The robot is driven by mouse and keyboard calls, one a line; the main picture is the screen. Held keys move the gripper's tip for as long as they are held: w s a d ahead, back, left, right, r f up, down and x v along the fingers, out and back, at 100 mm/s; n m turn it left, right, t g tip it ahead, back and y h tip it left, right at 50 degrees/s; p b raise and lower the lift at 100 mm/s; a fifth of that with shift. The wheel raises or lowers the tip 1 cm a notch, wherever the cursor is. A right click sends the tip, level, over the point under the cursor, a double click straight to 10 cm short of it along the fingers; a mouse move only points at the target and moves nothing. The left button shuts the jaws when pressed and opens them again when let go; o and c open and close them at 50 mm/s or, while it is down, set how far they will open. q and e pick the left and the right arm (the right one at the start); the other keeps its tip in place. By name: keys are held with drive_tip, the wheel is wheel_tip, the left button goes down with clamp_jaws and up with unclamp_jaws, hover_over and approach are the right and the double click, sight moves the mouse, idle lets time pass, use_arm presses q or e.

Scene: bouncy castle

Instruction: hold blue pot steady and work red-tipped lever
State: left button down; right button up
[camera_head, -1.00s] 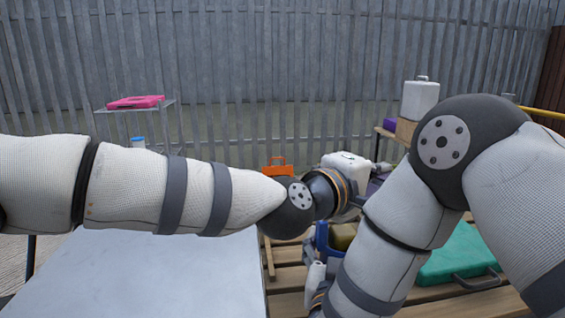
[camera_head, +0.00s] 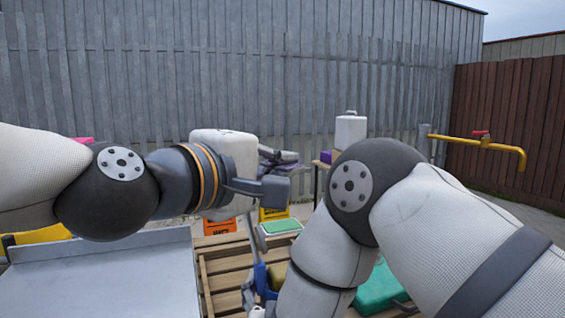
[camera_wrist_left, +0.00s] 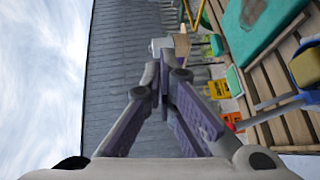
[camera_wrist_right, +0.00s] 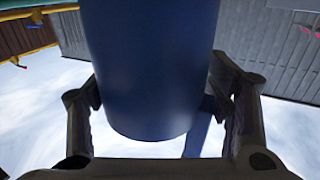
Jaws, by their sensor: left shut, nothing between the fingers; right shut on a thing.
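In the right wrist view the blue pot (camera_wrist_right: 150,60) is a smooth, rounded blue body filling the top middle. My right gripper (camera_wrist_right: 162,95) has its fingers on both sides of it and is shut on it. In the head view my right forearm hides most of that hand.
A grey table (camera_head: 105,275) fills the front left. A slatted wooden pallet (camera_head: 228,268) and a green case (camera_head: 378,288) lie at front centre. A white jerrycan (camera_head: 350,132) stands on a small table behind my right arm. A brown fence (camera_head: 505,125) closes off the right.

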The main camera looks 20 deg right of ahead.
use_arm(q)
drive_tip(key=w+a+f+n+g, duration=0.1)
drive_tip(key=a+n+g, duration=0.3)
drive_tip(key=a+n, duration=0.6)
drive_tip(key=w+a+f+n+g, duration=0.1)
drive_tip(key=a+f+n+g, duration=0.1)
drive_tip(key=a+n, duration=0.9)
drive_tip(key=n+g, duration=0.1)
drive_tip(key=n, duration=0.9)
drive_tip(key=shift+w+f+n+g+y, duration=0.2)
drive_tip(key=shift+f+n+g+y, duration=0.1)
drive_tip(key=shift+g+y, duration=0.1)
